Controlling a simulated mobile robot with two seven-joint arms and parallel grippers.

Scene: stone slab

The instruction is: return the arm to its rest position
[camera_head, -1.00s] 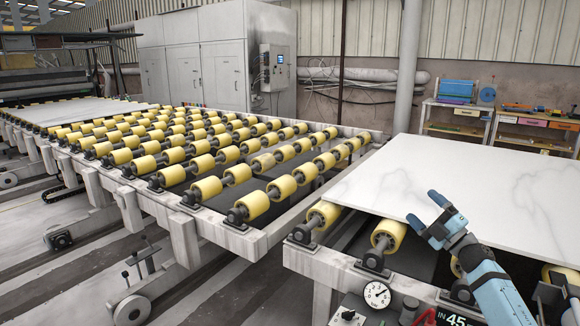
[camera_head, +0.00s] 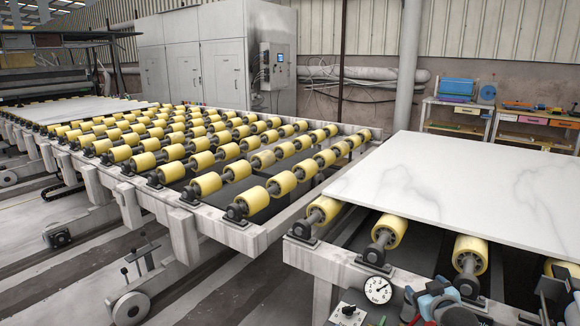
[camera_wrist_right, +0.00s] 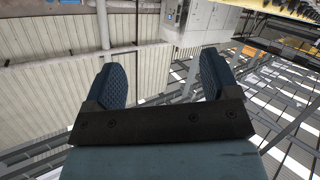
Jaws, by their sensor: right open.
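My right gripper (camera_head: 434,298) is low at the bottom edge of the head view, in front of the roller frame and beside the round gauge. Only a small blue and dark part of it shows there. In the right wrist view its two blue ridged fingers (camera_wrist_right: 163,78) stand wide apart with nothing between them. The white marbled stone slab (camera_head: 460,190) lies flat on the rollers at the right, clear of the gripper. My left gripper is not in view.
A conveyor with yellow rollers (camera_head: 206,184) fills the left and middle. The round gauge (camera_head: 377,289) is at the front edge of the near frame. Grey cabinets (camera_head: 203,60) and a workbench (camera_head: 455,116) with coloured boxes stand at the back.

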